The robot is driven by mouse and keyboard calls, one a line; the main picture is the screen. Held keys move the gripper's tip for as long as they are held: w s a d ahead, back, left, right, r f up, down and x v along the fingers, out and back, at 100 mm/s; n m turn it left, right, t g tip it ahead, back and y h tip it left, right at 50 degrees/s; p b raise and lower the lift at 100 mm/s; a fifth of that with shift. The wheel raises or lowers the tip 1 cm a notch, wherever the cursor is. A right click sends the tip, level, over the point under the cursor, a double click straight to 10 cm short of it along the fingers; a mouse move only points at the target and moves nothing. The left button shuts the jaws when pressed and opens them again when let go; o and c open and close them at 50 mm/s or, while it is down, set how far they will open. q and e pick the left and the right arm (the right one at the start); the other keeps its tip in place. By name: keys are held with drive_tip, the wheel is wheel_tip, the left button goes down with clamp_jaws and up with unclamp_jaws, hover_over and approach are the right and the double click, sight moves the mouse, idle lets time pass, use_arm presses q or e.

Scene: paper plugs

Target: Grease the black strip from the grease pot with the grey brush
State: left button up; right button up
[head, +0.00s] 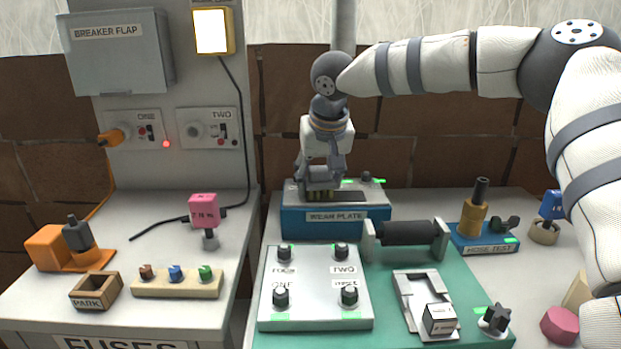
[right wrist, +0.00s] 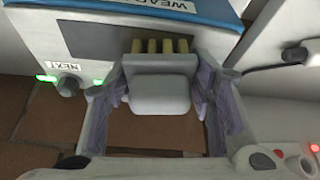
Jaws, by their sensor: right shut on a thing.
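My right gripper (head: 320,178) is over the left part of the blue box labelled WEAR PLATE (head: 336,220). It is shut on the grey brush, whose grey block (right wrist: 160,95) sits between the fingers in the right wrist view. The brush's yellowish bristles (right wrist: 160,46) point at the box top and also show in the head view (head: 321,195). The black strip (head: 357,197) lies on the box top and shows in the right wrist view (right wrist: 93,38). The bristles are at or just above it; I cannot tell if they touch. I cannot make out the grease pot. My left gripper is out of view.
A black roller (head: 408,233) stands in front of the box. A metal panel with several knobs (head: 315,310) is nearer. The HOSE TEST block (head: 484,240) is to the right. A knob with green lights (right wrist: 68,85) is beside the strip.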

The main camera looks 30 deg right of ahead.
drive_tip(key=shift+s+d, duration=0.2)
drive_tip(key=shift+d, duration=0.1)
drive_tip(key=shift+s+d+f, duration=0.1)
drive_tip(key=shift+s+d, duration=0.7)
drive_tip(key=shift+d, duration=0.5)
drive_tip(key=shift+s+d, duration=0.75)
drive_tip(key=shift+d, duration=0.55)
drive_tip(key=shift+s+d+f, duration=0.1)
drive_tip(key=shift+s+d, duration=0.7)
drive_tip(key=shift+d, duration=0.5)
drive_tip(key=shift+w+a+r+b, duration=0.15)
drive_tip(key=shift+w+a, duration=0.75)
drive_tip(key=shift+a, duration=0.55)
drive_tip(key=shift+w+a+f+b, duration=0.1)
drive_tip(key=shift+w+a+b, duration=0.1)
drive_tip(key=shift+w+a, duration=1)
drive_tip(key=shift+w+a+r+b, duration=0.15)
drive_tip(key=shift+w+a, duration=0.45)
drive_tip(key=shift+a, duration=1.1)
drive_tip(key=shift+w+a+f, duration=0.1)
drive_tip(key=shift+w+a, duration=0.3)
drive_tip(key=shift+a, duration=0.25)
drive_tip(key=shift+w+a+f, duration=0.1)
drive_tip(key=shift+w+a, duration=0.25)
drive_tip(key=shift+a, duration=0.3)
drive_tip(key=shift+r, duration=2.5)
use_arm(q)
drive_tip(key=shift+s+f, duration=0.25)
use_arm(e)
drive_tip(key=shift+r, duration=0.6)
